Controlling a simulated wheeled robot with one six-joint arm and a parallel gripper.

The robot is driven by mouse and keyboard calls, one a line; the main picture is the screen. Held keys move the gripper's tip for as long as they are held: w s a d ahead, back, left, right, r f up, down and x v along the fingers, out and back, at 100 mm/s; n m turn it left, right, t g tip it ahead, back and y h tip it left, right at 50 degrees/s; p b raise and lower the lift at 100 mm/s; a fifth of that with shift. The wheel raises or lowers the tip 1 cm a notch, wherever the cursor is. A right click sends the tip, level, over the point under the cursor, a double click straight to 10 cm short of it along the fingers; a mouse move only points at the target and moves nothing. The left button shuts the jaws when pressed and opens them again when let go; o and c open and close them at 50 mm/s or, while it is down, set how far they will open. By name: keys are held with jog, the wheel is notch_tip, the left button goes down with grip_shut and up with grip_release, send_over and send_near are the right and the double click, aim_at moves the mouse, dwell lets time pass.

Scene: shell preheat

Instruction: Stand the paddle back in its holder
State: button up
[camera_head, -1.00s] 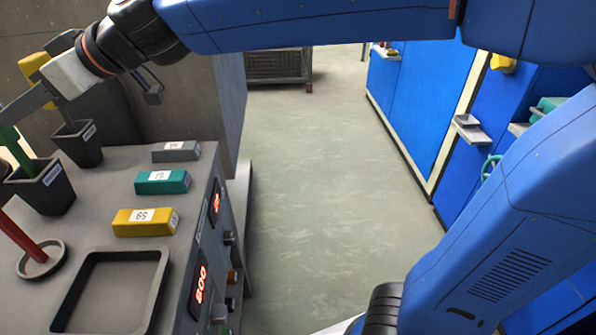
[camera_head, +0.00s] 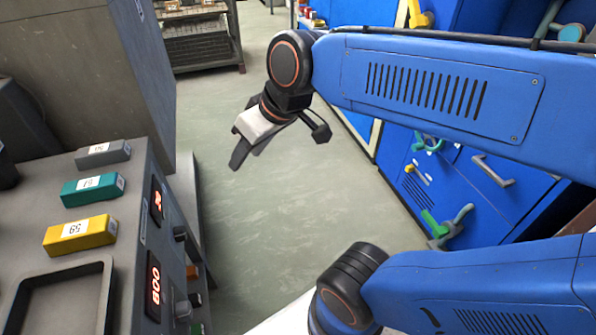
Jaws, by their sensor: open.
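My gripper (camera_head: 246,157) shows in the head view with its white body and dark fingers, open and empty. It hangs over the floor, to the right of the grey bench (camera_head: 150,215) and clear of it. No paddle can be made out in the head view now. At the left edge, a small piece of a dark object (camera_head: 6,172) shows on the bench. It is cut off by the frame, so I cannot tell whether it is the paddle's holder.
Grey, teal (camera_head: 92,190) and yellow (camera_head: 80,235) labelled blocks lie on the bench behind an empty dark tray (camera_head: 103,300). The bench front has red displays and knobs. Blue cabinets (camera_head: 440,190) with handles stand right. Green floor (camera_head: 235,225) between is clear.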

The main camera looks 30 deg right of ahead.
jog(key=s+d+f+m+h, duration=0.3)
jog(key=s+d+f, duration=0.2)
jog(key=d, duration=0.3)
jog(key=shift+s+d+f+m+g, duration=0.3)
jog(key=shift+s+d, duration=0.1)
jog(key=shift+s, duration=0.3)
jog(key=shift+c, duration=1.1)
jog(key=shift+s, duration=0.1)
